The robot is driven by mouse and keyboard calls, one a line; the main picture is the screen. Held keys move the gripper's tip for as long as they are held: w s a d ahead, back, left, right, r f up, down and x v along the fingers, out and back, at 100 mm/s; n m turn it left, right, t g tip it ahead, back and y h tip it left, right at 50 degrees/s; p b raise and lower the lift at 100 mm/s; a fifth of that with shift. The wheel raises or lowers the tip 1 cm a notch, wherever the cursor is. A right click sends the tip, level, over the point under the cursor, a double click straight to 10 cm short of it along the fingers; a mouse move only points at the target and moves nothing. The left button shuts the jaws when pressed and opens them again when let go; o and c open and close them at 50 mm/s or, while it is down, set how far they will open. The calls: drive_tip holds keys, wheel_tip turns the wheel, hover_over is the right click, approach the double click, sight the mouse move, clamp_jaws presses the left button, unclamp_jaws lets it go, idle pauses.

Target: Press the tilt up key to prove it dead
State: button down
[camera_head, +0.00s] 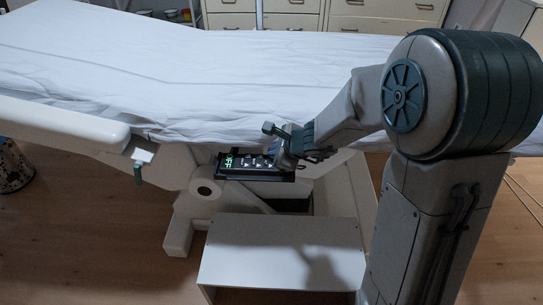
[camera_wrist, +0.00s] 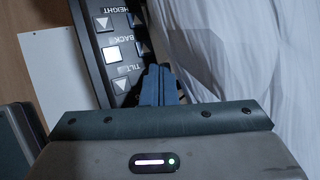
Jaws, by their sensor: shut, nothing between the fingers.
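The dark key panel (camera_head: 256,176) is mounted at the couch's near side, with a lit green display at its left end. In the wrist view the panel (camera_wrist: 88,50) shows upside-down labels HEIGHT, BACK and TILT between two columns of keys. The left TILT key (camera_wrist: 121,86) carries a triangle and is in plain view. The other TILT key is mostly hidden behind my fingers. My gripper (camera_wrist: 158,78) is shut and empty, its tips over the panel's right edge beside the TILT label. I cannot tell whether they touch a key. In the head view my gripper (camera_head: 282,158) is at the panel's right end.
The couch (camera_head: 230,75) with its white sheet lies behind the panel, and the sheet (camera_wrist: 240,60) is close right of my fingers. A white step (camera_head: 280,250) stands on the floor below. One BACK key (camera_wrist: 112,54) looks bright white. Cabinets (camera_head: 300,12) stand behind.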

idle(0.6)
drive_tip(key=shift+r+p, duration=0.6)
drive_tip(key=shift+r, duration=0.2)
wheel_tip(320, 180, up, 5)
drive_tip(key=p, duration=0.4)
